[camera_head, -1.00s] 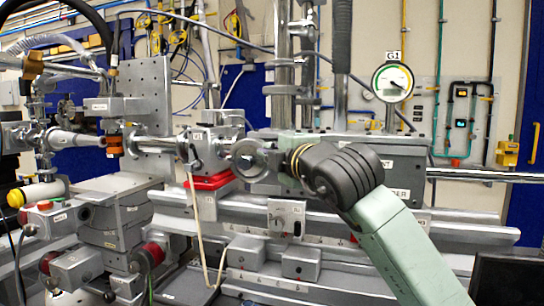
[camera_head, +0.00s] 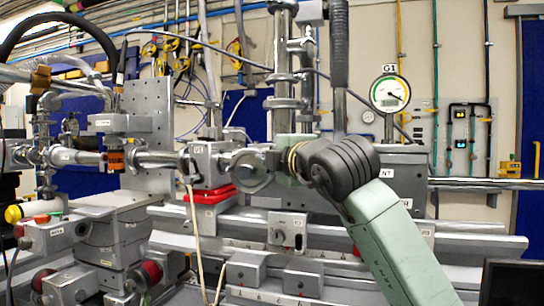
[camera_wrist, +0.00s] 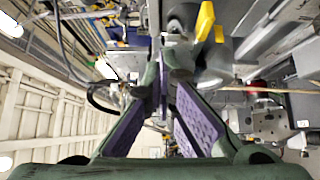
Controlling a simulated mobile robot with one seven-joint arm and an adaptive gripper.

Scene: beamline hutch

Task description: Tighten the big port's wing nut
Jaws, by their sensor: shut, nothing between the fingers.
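My gripper (camera_wrist: 168,72) shows in the wrist view with its purple-padded fingers converging at the tips, shut and empty. A yellow winged piece (camera_wrist: 205,20), possibly the wing nut, is just above and right of the fingertips. It lies beside grey round metal fittings (camera_wrist: 215,60); I cannot tell whether the fingers touch it. In the head view, my dark wrist is right of a grey round clamp-like fitting (camera_head: 250,170) on the beam pipe. My fingers are mostly hidden there, and I cannot make out a wing nut in that view.
A grey valve box (camera_head: 205,162) sits on a red block (camera_head: 208,194) left of the fitting. A gauge marked G1 (camera_head: 389,93) stands behind my arm. Grey rails (camera_head: 330,235) run below, and a pale hose (camera_head: 193,235) hangs in front. Vertical pipes (camera_head: 283,75) rise behind.

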